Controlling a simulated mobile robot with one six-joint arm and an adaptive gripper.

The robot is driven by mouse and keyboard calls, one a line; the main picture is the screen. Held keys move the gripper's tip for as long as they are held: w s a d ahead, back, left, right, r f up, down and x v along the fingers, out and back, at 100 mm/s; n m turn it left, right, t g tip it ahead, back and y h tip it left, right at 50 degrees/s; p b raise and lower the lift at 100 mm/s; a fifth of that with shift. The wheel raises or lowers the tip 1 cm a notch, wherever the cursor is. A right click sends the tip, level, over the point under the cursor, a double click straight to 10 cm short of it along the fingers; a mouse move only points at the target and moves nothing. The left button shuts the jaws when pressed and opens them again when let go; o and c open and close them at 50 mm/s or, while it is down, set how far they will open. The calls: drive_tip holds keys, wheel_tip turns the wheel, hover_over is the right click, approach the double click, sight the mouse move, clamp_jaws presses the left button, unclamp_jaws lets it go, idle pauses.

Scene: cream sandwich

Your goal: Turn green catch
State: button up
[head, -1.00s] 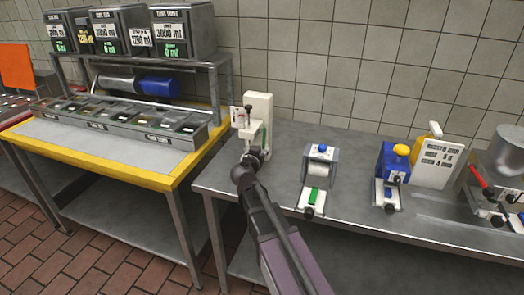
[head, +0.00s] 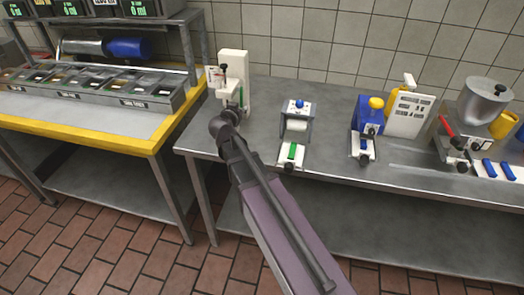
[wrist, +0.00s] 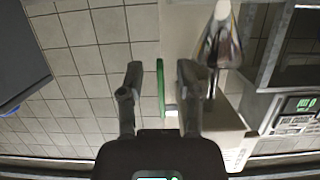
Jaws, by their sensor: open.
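The green catch (wrist: 160,90) shows as a narrow upright green strip in the wrist view. It lies between the two fingers of my gripper (wrist: 158,74), with a gap on either side. My gripper is open and holds nothing. In the head view my gripper is at the white machine (head: 233,66) on the left end of the steel counter. Only a sliver of green (head: 241,97) shows there, and my arm hides much of the front of the machine.
A roll machine with a green lever (head: 291,152) stands to the right on the steel counter (head: 330,140). Farther right are a blue machine (head: 367,113) and a machine with a red handle (head: 447,126). A yellow-edged table (head: 100,138) is on the left.

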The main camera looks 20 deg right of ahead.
wheel_tip(320, 180, up, 21)
drive_tip(key=s+a+g+y+p, duration=0.25)
drive_tip(key=g+y+p, duration=0.75)
drive_tip(key=p, duration=2.4)
drive_tip(key=s+d+f+n+g+h+b, duration=0.1)
drive_tip(key=s+f+n+b, duration=0.2)
drive_tip(key=s+f+b, duration=0.7)
drive_tip(key=s+d+f+n+g+h+b, duration=0.1)
drive_tip(key=s+d+f+n+b, duration=0.1)
drive_tip(key=s+f+b, duration=0.8)
drive_tip(key=s+n+b, duration=0.1)
drive_tip(key=s, duration=0.2)
drive_tip(key=shift+s+d+f+g+h, duration=0.15)
drive_tip(key=shift+d+f+g+h, duration=0.15)
drive_tip(key=shift+f+h, duration=0.1)
idle(1.0)
